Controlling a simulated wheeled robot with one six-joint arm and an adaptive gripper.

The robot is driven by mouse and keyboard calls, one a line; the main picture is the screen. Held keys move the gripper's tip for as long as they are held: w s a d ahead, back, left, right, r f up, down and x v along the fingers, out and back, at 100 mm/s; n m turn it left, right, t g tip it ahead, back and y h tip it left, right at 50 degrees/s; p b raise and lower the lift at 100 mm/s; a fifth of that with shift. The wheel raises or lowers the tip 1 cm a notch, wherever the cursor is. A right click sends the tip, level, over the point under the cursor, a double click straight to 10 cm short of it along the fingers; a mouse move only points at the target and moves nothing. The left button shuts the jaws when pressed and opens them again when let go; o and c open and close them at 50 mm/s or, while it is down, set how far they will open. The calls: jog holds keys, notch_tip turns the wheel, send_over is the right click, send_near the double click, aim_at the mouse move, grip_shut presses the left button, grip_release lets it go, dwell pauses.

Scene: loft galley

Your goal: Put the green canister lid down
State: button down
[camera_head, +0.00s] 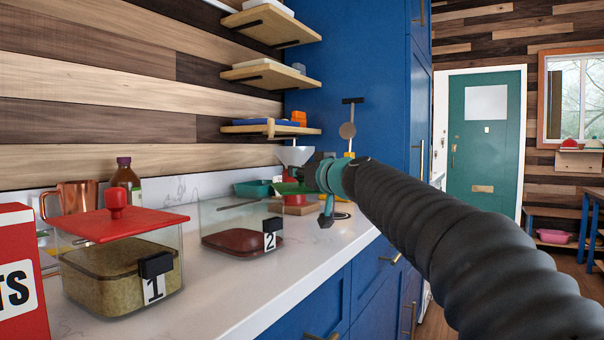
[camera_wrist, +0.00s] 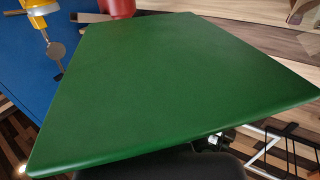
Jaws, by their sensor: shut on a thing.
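My gripper (camera_head: 306,172) is shut on the green canister lid (camera_head: 290,188) and holds it up above the counter, right of canister 2. The lid is a flat green plate that fills most of the wrist view (camera_wrist: 170,85); its knob is hidden there. Canister 2 (camera_head: 215,218) is clear, open on top and partly filled with something reddish brown. Canister 1 (camera_head: 172,250) holds a greenish-tan fill and has a red lid (camera_head: 118,222) with a red knob on it.
A red box (camera_head: 20,270) stands at the near left. A copper mug (camera_head: 70,198) and a bottle (camera_head: 125,175) stand behind canister 1. A teal container (camera_head: 253,188) and a white funnel (camera_head: 296,156) are farther back. The white counter (camera_head: 240,290) is clear along its front edge.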

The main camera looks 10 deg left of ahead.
jog(key=c, duration=1)
grip_release()
jog(key=shift+o, duration=0.2)
jog(key=shift+r+p, duration=0.8)
jog(key=shift+p, duration=0.3)
jog(key=b+v, duration=0.4)
jog(key=v, duration=0.8)
jog(key=shift+f+b, duration=0.2)
jog(key=shift+b, duration=0.2)
jog(key=shift+f, duration=0.1)
jog(key=s+d+f+m+g+h, duration=0.2)
jog(key=s+d+f+g+h, duration=0.1)
jog(key=s+d+f, duration=0.4)
jog(key=s+d+f+m+g+h, duration=0.3)
jog(key=s+d+f, duration=0.3)
jog(key=s+f, duration=0.7)
jog(key=s+d+f+m+g+h, duration=0.2)
jog(key=s+d+f+h, duration=0.2)
jog(key=f, duration=1.8)
jog(key=s+d, duration=0.3)
jog(key=s, duration=0.3)
jog(key=shift+s+d+f+g+h, duration=0.25)
jog(key=shift+s+d+g+h, duration=0.1)
jog(key=shift+s+g+h, duration=0.05)
